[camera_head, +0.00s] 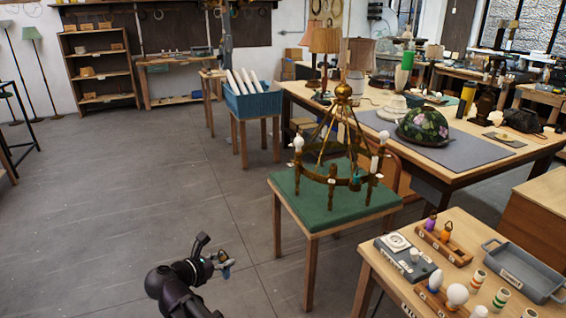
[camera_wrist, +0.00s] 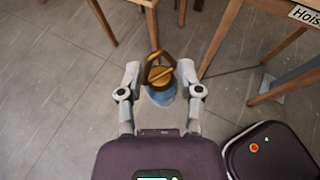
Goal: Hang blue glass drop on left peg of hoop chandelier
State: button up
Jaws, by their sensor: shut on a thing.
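My gripper (camera_wrist: 160,82) is shut on the blue glass drop (camera_wrist: 158,98), which has a brass cap and an open brass loop. In the head view my gripper (camera_head: 222,262) holds the small blue drop (camera_head: 226,272) over bare floor, to the left of and apart from the chandelier. The brass hoop chandelier (camera_head: 322,178) stands on a green-topped table (camera_head: 310,205), with white candle bulbs and small white tags around its hoop. A small teal thing (camera_head: 356,183) shows at its front. The left peg is too small to make out.
A workbench (camera_head: 410,282) at front right carries a wooden rack (camera_head: 440,248) with a purple and an orange drop, bulbs, and a grey tray (camera_head: 522,272). A long table with lamps stands behind the chandelier. A blue crate (camera_head: 250,102) stands further back.

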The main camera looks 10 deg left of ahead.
jog(key=shift+r+p, duration=1.55)
jog(key=shift+r, duration=0.25)
